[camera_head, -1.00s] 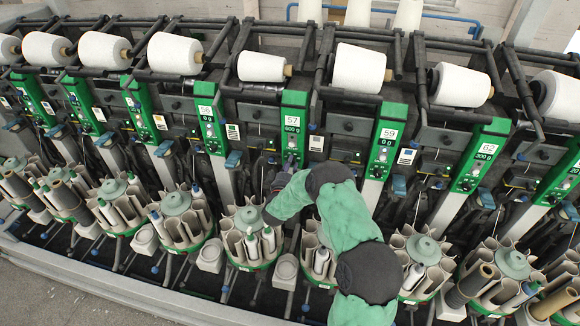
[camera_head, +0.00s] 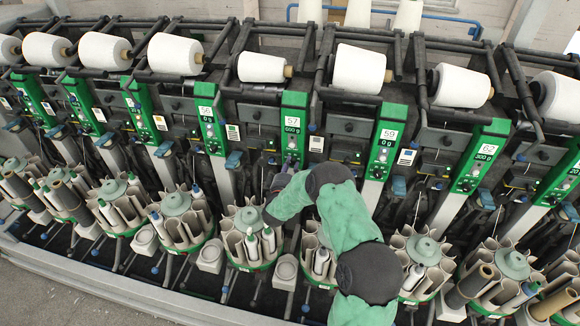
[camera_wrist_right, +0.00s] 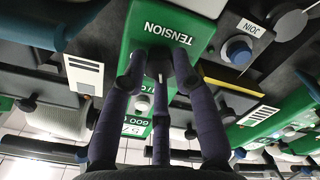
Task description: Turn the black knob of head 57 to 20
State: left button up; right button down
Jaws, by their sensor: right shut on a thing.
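The green panel of head 57 (camera_head: 293,125) stands in the middle of the head view, with its number label and a display that seems to read 600 g. My right gripper (camera_head: 285,168) is at the lower part of this panel. In the right wrist view the panel (camera_wrist_right: 200,20), marked TENSION, appears upside down. There my right gripper (camera_wrist_right: 158,72) has its dark fingers closed in on the black knob below that word. The fingers mostly hide the knob, and its pointer cannot be read. My left gripper is not in view.
A blue button (camera_wrist_right: 238,50) marked JOIN is close beside the panel in the wrist view. The panels of head 56 (camera_head: 210,125) and head 59 (camera_head: 385,145) stand on either side. Bobbin magazines (camera_head: 250,245) stand below, and white yarn cones (camera_head: 262,67) lie above.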

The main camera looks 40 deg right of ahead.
jog(key=shift+s+f, duration=0.1)
jog(key=shift+f, duration=0.2)
jog(key=c, duration=1)
grip_release()
jog(key=shift+r, duration=0.1)
jog(key=shift+r, duration=0.1)
jog(key=v, duration=1.2)
